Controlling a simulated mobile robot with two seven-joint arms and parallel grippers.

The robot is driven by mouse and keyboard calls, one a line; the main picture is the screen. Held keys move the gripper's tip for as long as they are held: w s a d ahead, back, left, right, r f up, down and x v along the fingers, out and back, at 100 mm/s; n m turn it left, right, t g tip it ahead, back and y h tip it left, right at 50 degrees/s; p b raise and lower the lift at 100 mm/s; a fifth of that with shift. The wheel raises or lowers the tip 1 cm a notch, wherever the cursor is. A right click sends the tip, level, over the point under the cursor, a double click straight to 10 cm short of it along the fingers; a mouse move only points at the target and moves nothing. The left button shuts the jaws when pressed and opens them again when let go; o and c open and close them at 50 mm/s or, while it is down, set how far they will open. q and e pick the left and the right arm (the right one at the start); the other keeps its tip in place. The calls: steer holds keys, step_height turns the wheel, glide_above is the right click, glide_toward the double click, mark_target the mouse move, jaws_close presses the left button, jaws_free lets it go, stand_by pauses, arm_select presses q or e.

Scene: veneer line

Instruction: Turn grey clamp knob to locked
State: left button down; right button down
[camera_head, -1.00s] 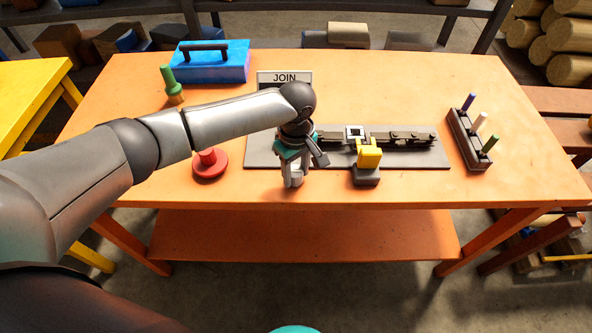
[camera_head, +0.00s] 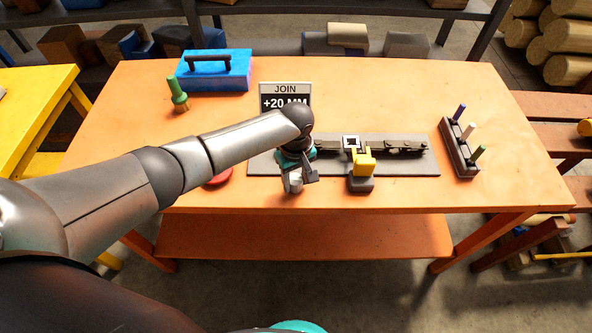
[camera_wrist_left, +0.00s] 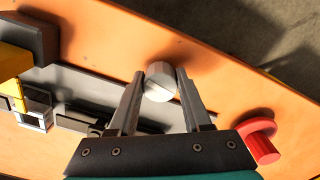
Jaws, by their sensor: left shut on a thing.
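The grey clamp knob (camera_wrist_left: 160,82) is a round, faceted light-grey cap with a pale line across it. In the left wrist view it sits between the fingertips of my left gripper (camera_wrist_left: 160,88), which is shut on it. In the head view my left gripper (camera_head: 302,182) points down at the front left of the grey base plate (camera_head: 405,168). The knob (camera_head: 293,186) shows there only in part, beside the fingers. The locked mark is not visible. My right gripper is not in view.
A red round knob (camera_wrist_left: 262,142) lies just left of the plate. A yellow-topped block (camera_head: 363,163) stands on the plate's front edge, right of my gripper. A sign (camera_head: 285,95) reads "JOIN +20 MM".

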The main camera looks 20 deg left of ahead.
arm_select(q)
steer(key=shift+s+r+m+p, duration=0.1)
steer(key=shift+r+m+p, duration=0.05)
steer(key=shift+m+p, duration=1.5)
steer(key=shift+m, duration=0.35)
steer(key=m, duration=0.2)
steer(key=shift+a+m+p, duration=0.1)
steer(key=shift+m+p, duration=0.25)
steer(key=shift+m, duration=0.05)
steer(key=m, duration=0.3)
steer(key=shift+m+p, duration=0.3)
steer(key=m, duration=0.5)
steer(key=shift+a, duration=0.1)
steer(key=shift+m, duration=0.3)
steer(key=shift+c, duration=1.7)
jaws_free()
